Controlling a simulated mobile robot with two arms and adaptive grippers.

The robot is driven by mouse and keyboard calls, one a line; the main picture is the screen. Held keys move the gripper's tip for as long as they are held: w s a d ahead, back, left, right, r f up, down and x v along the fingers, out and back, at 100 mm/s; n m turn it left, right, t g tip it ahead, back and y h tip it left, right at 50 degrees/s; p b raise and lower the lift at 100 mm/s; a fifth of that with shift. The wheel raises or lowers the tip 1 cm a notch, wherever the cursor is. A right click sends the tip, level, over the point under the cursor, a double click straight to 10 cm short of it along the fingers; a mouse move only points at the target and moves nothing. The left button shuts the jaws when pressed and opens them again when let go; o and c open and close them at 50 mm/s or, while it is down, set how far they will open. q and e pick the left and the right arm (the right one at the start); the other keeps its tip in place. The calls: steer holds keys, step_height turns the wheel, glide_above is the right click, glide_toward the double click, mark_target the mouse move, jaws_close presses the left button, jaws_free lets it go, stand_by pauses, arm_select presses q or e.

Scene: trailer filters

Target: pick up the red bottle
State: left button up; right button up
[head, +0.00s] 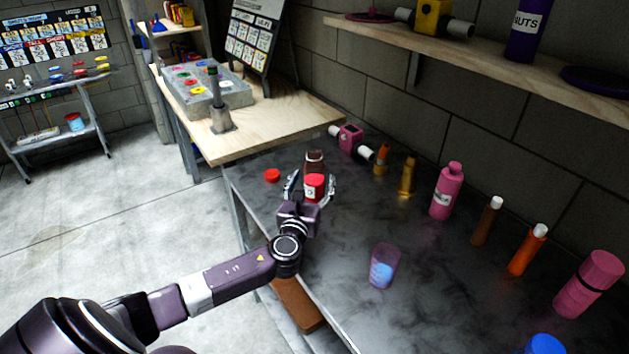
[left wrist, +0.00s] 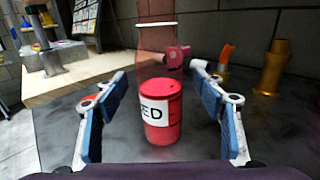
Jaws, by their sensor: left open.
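The red bottle (head: 314,184) stands upright on the dark worktop near its far left end. In the left wrist view the red bottle (left wrist: 158,105) has a clear upper part, red contents and a white label reading "ED". My left gripper (head: 311,188) is open, with one finger on each side of the bottle. In the left wrist view the fingers of my left gripper (left wrist: 168,110) show gaps to the bottle on both sides. My right gripper is not in view.
A red cap (head: 272,175) lies left of the bottle. A pink device (head: 350,138), an orange bottle (head: 382,158) and a gold bottle (head: 408,177) stand behind to the right. A clear cup (head: 384,266) with blue contents stands nearer. A wooden table (head: 285,122) adjoins the worktop.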

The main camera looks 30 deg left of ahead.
arm_select(q)
steer(key=shift+w+a, duration=0.3)
steer(key=shift+w, duration=0.35)
steer(key=shift+w+a, duration=0.1)
steer(key=shift+w, duration=0.4)
steer(key=c, duration=1.3)
steer(key=shift+c, duration=1.1)
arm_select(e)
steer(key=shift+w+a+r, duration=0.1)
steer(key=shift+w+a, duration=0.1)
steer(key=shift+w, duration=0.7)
arm_select(q)
steer(key=shift+a+r, duration=0.1)
steer(key=shift+r, duration=0.1)
